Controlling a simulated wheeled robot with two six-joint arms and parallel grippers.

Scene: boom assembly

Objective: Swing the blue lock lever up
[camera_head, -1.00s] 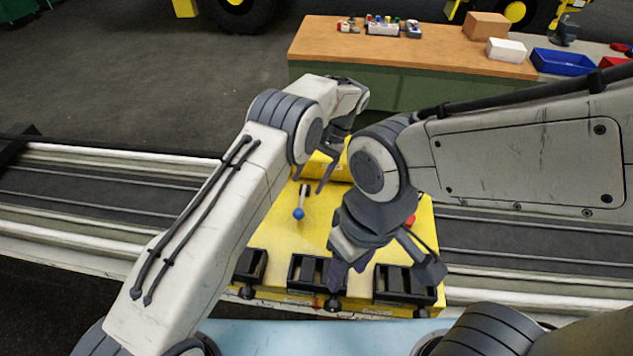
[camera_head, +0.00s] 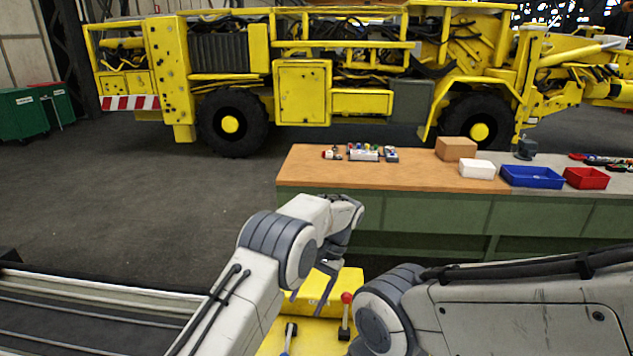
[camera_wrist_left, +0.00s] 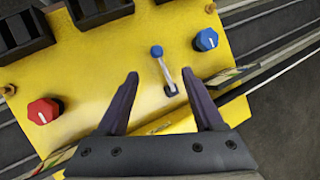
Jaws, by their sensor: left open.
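The blue lock lever (camera_wrist_left: 164,72) shows in the left wrist view as a thin pale rod with a blue ball at its end. It leans from its dark pivot on the yellow panel (camera_wrist_left: 98,65) toward the black boxes. My left gripper (camera_wrist_left: 158,74) is open, with its fingers on either side of the lever in that view; I see no contact. My right gripper is below the frame.
A red-knobbed lever (camera_head: 346,316) stands close to my right arm. A blue dial (camera_wrist_left: 206,39) and a red dial (camera_wrist_left: 43,111) sit on the panel, with black boxes (camera_wrist_left: 28,33) along one edge. A wooden-topped bench (camera_head: 400,175) stands behind.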

